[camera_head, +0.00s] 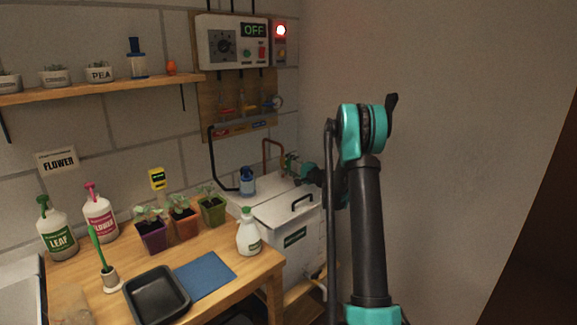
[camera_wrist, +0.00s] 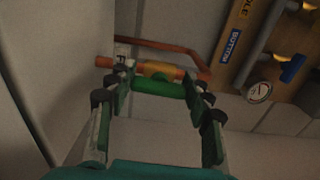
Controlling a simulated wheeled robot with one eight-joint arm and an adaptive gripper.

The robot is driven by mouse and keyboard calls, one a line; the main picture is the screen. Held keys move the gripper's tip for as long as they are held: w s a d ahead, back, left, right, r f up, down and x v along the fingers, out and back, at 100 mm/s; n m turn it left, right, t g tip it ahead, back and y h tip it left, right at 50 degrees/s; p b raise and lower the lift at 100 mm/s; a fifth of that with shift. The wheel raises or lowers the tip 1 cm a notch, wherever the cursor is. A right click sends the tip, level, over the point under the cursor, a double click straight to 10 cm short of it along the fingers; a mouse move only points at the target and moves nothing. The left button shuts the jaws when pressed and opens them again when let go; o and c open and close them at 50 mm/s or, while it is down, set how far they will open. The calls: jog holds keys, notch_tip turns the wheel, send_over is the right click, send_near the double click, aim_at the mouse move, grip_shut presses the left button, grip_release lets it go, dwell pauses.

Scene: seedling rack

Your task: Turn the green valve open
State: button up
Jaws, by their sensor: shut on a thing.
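The green valve handle (camera_wrist: 158,87) is a short, thick green bar in the wrist view. It lies between the two fingers of my gripper (camera_wrist: 160,81), which is shut on it. Behind the handle is the brass-coloured valve body (camera_wrist: 160,69), on a copper pipe (camera_wrist: 165,46). The handle looks roughly parallel to that pipe stretch from this angle. In the head view my gripper (camera_head: 293,166) is at the wall side of the white tank, by the copper pipe (camera_head: 272,143). My arm and gripper hide most of the valve there.
The white lidded tank (camera_head: 305,235) stands below my gripper, with a blue bottle-like part (camera_head: 247,181) on it. A control box (camera_head: 234,42) reads OFF beside a lit red lamp (camera_head: 281,30). A round gauge (camera_wrist: 258,92) is on the board. The bench (camera_head: 225,265) holds pots and bottles.

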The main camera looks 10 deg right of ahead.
jog(key=shift+n, duration=0.3)
jog(key=o, duration=1.2)
jog(key=shift+c, duration=0.2)
jog(key=shift+s+d, duration=0.1)
jog(key=v, duration=1.1)
jog(key=shift+s+d, duration=0.2)
jog(key=shift+s, duration=0.15)
